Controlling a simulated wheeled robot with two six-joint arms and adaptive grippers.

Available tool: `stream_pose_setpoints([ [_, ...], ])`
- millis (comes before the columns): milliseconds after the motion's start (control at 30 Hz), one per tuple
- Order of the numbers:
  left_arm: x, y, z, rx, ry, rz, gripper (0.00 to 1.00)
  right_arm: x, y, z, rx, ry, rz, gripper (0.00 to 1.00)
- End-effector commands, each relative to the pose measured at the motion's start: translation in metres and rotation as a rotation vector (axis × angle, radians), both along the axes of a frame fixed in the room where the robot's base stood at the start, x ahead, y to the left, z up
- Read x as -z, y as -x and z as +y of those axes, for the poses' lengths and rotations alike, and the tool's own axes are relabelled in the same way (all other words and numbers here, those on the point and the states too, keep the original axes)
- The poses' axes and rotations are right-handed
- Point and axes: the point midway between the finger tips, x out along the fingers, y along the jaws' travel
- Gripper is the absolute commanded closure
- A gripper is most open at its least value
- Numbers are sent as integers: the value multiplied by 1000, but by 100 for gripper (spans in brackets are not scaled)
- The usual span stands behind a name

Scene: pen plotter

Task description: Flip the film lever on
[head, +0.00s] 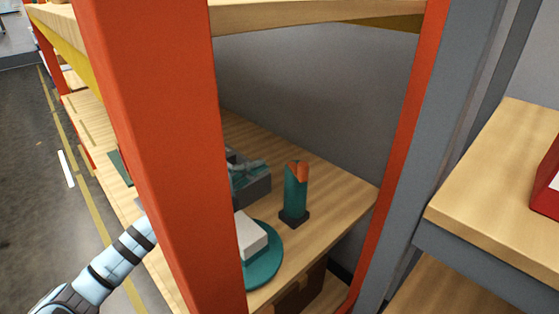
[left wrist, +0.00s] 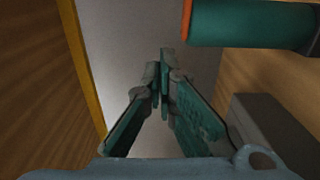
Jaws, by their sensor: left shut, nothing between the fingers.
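No part is plainly recognisable as the film lever. An upright teal post with an orange slanted top (head: 295,192) stands on a small dark base on the shelf; it shows sideways at the upper right of the left wrist view (left wrist: 250,24). A dark grey box (head: 256,188) sits to its left, partly hidden by the orange upright; it appears to be the grey block in the left wrist view (left wrist: 265,125). My left gripper (head: 262,164) is above that box, shut and empty, apart from the post. Its teal fingers meet in the left wrist view (left wrist: 161,85). My right gripper is out of view.
An orange upright (head: 165,150) hides part of my left arm and the shelf. A teal disc (head: 268,268) with a white block (head: 251,236) lies in front of the box. Another shelf board (head: 320,12) is overhead. Bare wood (head: 340,195) lies right of the post.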

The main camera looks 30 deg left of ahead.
Motion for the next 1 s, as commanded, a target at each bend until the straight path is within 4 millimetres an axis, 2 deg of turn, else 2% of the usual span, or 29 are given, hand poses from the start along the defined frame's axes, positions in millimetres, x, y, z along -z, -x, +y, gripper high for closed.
stream_pose_setpoints([
  [100, -1, -25, -10, 1, 6, -3, 100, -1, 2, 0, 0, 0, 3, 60],
  [200, -1, -40, -20, 5, 4, 0, 100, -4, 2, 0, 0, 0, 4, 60],
  [300, -3, -36, -37, 4, 0, 2, 100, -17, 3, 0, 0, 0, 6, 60],
  [500, 0, -34, -53, 1, -2, 2, 100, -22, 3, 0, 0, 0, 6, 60],
  [767, 2, -33, -54, 0, -3, 1, 100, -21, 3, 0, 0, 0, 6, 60],
  [800, 2, -33, -48, -2, -5, 1, 100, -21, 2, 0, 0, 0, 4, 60],
  [1000, 1, -34, -56, 3, -2, 0, 100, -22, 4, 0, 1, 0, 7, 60],
])
